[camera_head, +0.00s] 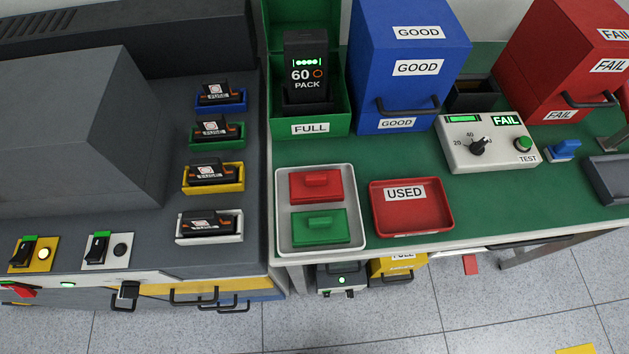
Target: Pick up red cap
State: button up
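The red cap (308,192) is a flat red rectangular piece with a small raised grip on top. It lies in the back half of a white tray (284,243) on the green bench top, near the bench's left front corner. A green cap (309,236) of the same shape lies in front of it in the same tray. Nothing covers the red cap. My gripper is not in view.
A red tray marked USED (412,221) stands right of the white tray. Behind are a green FULL box (310,128) holding a 60 pack, a blue GOOD box (408,55) and a tester (487,143). A grey machine (75,130) stands left. Bare green bench lies right of the USED tray.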

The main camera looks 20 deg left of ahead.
aim_at(321, 186)
jog(key=j+u, duration=0.3)
jog(key=u, duration=0.15)
jog(key=j+u, duration=0.35)
jog(key=u, duration=0.15)
jog(key=j+u, duration=0.45)
jog(key=l, duration=0.1)
